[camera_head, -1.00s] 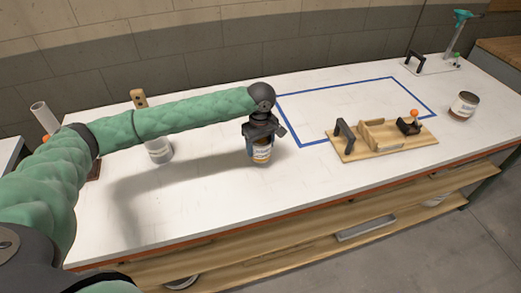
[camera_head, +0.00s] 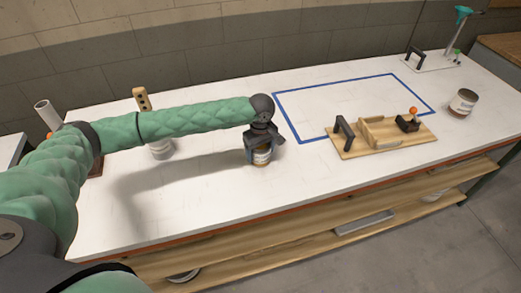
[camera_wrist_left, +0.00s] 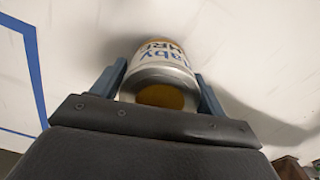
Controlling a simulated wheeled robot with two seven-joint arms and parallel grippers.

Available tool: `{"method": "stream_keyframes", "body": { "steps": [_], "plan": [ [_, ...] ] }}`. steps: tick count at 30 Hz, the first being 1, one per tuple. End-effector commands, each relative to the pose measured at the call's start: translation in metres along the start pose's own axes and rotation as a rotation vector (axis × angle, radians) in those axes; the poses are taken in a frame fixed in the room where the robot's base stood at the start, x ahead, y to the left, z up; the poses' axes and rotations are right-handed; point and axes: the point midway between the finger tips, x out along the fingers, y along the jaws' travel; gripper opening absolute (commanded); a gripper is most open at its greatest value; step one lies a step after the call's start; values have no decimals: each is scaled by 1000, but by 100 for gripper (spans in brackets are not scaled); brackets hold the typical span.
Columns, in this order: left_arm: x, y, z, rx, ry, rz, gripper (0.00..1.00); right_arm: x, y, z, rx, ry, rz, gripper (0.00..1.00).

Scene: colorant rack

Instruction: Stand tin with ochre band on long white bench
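The tin with the ochre band (camera_head: 261,156) is upright over the front middle of the long white bench (camera_head: 215,190). Its base is at or very close to the bench top; I cannot tell if it touches. In the left wrist view the tin (camera_wrist_left: 160,78) shows its grey rim, ochre lid centre, white label and an ochre band at the far end. My left gripper (camera_head: 262,150) points down from above, its fingers on both sides of the tin and shut on it. The fingers also show in the wrist view (camera_wrist_left: 162,85). My right gripper is not in view.
A blue outlined rectangle (camera_head: 331,79) marks the bench behind. A wooden board with a black handle (camera_head: 382,136) lies to the right, and another tin (camera_head: 463,103) stands beyond it. A pale container (camera_head: 161,149) is partly behind my arm. The bench's front left is clear.

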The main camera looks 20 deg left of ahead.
Motion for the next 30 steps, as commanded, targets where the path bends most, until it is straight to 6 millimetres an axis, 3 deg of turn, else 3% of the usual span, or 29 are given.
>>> {"method": "stream_keyframes", "body": {
  "steps": [14, 20, 30],
  "plan": [
    [-4, 0, 0, 0, 1, 2, 86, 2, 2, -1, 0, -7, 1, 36],
    [-30, 1, 0, 1, 1, 3, 86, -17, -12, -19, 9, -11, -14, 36],
    [-91, 1, 0, 0, 1, 3, 86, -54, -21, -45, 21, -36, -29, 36]
  ]
}}
